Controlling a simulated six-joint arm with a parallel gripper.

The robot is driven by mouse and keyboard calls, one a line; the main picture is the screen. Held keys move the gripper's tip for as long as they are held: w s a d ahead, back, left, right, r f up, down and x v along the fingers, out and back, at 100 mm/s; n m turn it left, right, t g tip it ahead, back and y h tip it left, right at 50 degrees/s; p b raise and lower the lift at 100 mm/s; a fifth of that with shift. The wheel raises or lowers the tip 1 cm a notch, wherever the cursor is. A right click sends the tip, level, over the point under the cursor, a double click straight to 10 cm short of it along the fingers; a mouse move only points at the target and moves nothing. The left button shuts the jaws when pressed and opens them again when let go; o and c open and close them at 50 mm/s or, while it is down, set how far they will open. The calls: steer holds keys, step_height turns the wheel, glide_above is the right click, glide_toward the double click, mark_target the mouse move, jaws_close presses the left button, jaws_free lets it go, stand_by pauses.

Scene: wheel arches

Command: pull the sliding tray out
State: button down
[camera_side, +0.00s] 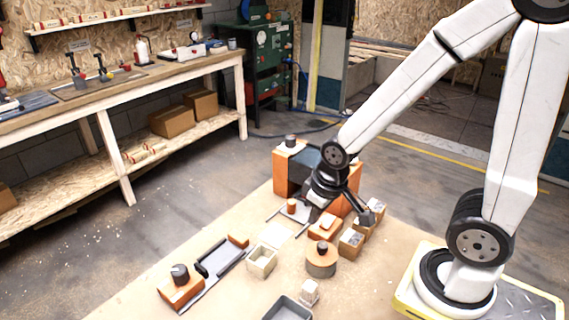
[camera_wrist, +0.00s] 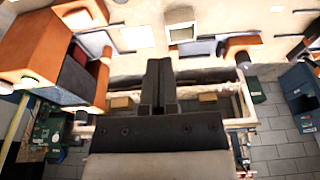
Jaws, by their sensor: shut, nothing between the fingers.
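My gripper (camera_side: 314,207) is shut and empty, low over the table in front of an orange housing (camera_side: 285,166) with a dark opening. In the wrist view the two dark fingers (camera_wrist: 160,66) lie together, and the housing (camera_wrist: 30,48) is at the left. A long grey tray-like piece (camera_side: 222,257) with a black bar at one end lies further front-left, apart from my gripper. Light rails with a small orange cylinder (camera_side: 291,206) lie just left of my gripper. I cannot tell for sure which piece is the sliding tray. My wrist hides part of the housing.
An orange block with a black knob (camera_side: 181,288) stands at the front left. A beige open box (camera_side: 262,262), a round wooden piece with a knob (camera_side: 321,260) and a dark bin (camera_side: 287,308) stand nearby. Small boxes (camera_side: 351,242) crowd the right of my gripper.

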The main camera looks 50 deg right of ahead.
steer(key=c, duration=0.8)
jaws_free()
steer(key=o, duration=0.4)
steer(key=shift+w+d, duration=0.15)
steer(key=shift+w, duration=0.15)
steer(key=shift+o, duration=0.6)
steer(key=w+d+f+m+g, duration=0.1)
steer(key=w+d+f+m, duration=0.1)
steer(key=w+d, duration=0.5)
steer(key=w+f, duration=0.1)
steer(key=w, duration=0.3)
steer(key=shift+w+d+f+m, duration=0.2)
steer(key=shift+f+m, duration=0.15)
steer(key=shift+m, duration=0.05)
steer(key=m+g, duration=0.2)
glide_above(292, 201)
steer(key=f, duration=0.7)
steer(key=shift+s+a, duration=0.1)
steer(key=shift+a, duration=0.25)
steer(key=shift+d+f+m, duration=0.25)
steer(key=shift+m, duration=0.05)
steer(key=shift+f, duration=0.1)
steer(key=shift+f, duration=3.75)
jaws_close()
